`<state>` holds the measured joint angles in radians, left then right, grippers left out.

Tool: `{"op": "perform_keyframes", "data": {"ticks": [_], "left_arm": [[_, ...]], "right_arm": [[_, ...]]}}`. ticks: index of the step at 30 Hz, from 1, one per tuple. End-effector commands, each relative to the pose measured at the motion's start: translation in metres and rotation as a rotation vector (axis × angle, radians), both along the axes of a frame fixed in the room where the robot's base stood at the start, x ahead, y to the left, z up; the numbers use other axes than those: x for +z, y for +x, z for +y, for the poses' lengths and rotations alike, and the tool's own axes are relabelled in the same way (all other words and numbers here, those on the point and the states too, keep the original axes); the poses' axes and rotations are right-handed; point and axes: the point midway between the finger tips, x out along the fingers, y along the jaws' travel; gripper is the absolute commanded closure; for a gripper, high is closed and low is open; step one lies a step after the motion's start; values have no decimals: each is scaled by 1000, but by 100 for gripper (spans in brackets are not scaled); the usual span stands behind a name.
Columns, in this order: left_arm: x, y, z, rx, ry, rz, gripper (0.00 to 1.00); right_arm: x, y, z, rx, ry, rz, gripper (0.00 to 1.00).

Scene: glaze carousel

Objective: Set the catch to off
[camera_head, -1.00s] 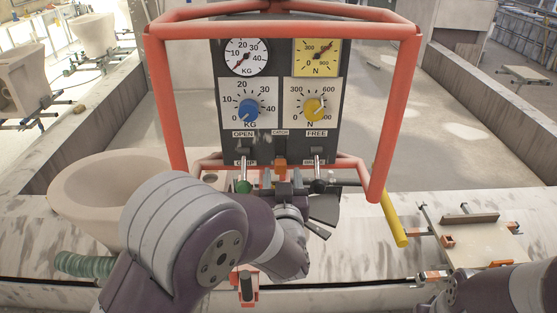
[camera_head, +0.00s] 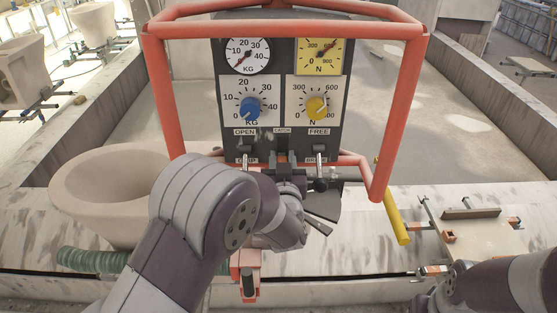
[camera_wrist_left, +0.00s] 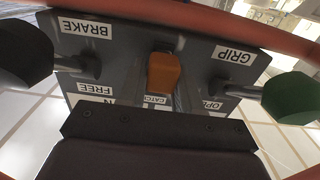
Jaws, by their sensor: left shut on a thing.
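The catch is an orange tab (camera_wrist_left: 163,73) on the dark control panel (camera_head: 282,60). In the left wrist view it stands between the GRIP and BRAKE levers, with a partly covered CATCH label beside it. The gripper is shut on the catch, though the finger contact is hard to see. My right gripper is out of view; only part of that arm shows at bottom right.
The green-knobbed GRIP lever (camera_wrist_left: 292,98) and black-knobbed BRAKE lever (camera_wrist_left: 25,55) flank the catch closely. A red tube frame (camera_head: 160,100) surrounds the panel. A pale bowl-shaped piece (camera_head: 105,195) is at left, a yellow handle (camera_head: 396,220) at right.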

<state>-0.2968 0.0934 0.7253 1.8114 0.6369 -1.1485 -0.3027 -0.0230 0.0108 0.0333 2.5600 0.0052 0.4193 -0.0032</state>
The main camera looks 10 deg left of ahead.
Motion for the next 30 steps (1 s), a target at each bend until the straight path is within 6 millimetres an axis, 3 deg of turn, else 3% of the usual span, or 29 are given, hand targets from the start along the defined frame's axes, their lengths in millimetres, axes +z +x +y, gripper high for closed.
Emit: {"op": "perform_keyframes", "data": {"ticks": [8, 17, 18, 19, 30], "left_arm": [[43, 0, 1, 4, -1, -1, 100], [46, 1, 1, 5, -1, -9, 100], [47, 1, 1, 5, -1, -9, 53], [46, 1, 1, 5, -1, -9, 45], [43, -5, -1, 3, 0, -2, 45]], "right_arm": [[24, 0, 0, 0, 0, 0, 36], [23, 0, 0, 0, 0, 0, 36], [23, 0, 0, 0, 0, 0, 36], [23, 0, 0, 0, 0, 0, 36], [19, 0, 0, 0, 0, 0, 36]]}}
